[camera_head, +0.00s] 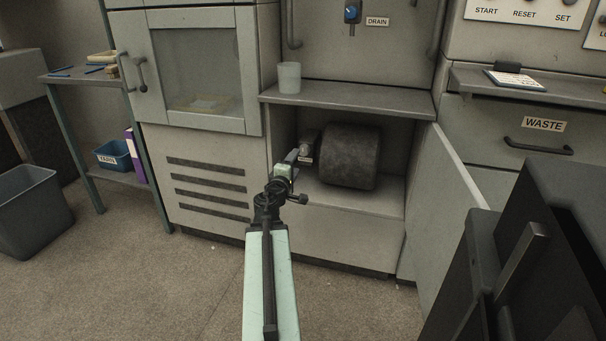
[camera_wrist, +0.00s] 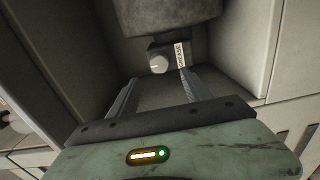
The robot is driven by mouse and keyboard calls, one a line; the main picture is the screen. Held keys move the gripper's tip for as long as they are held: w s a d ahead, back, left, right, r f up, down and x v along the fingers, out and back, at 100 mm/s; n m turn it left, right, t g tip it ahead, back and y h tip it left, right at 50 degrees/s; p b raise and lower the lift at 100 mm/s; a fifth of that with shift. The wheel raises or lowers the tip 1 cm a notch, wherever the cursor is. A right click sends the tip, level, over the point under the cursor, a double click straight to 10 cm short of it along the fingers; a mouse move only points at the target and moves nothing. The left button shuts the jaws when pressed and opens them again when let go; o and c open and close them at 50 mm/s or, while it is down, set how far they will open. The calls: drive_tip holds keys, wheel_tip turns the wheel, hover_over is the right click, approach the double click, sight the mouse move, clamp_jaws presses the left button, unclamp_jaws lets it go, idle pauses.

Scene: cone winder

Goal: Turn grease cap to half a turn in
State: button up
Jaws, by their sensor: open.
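The grease cap (camera_wrist: 159,63) is a small pale round knob on a dark block inside the open compartment, beside a label reading GREASE (camera_wrist: 181,56). In the wrist view my gripper (camera_wrist: 152,80) is open, its two fingers pointing towards the cap. The cap lies just past the fingertips, nearer the left finger, and appears apart from both. In the head view my gripper (camera_head: 290,156) reaches into the compartment at its left side, and the cap cannot be made out there.
A large dark drum (camera_head: 350,156) fills the compartment's middle, right of my gripper. A shelf (camera_head: 350,97) with a cup (camera_head: 289,77) lies above the opening. An open door (camera_head: 450,215) stands at right.

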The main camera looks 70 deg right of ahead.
sight(303, 152)
drive_tip(key=d, duration=0.8)
clamp_jaws()
drive_tip(key=shift+m, duration=0.7)
unclamp_jaws()
drive_tip(key=shift+w, duration=0.1)
drive_tip(key=shift+a, duration=0.1)
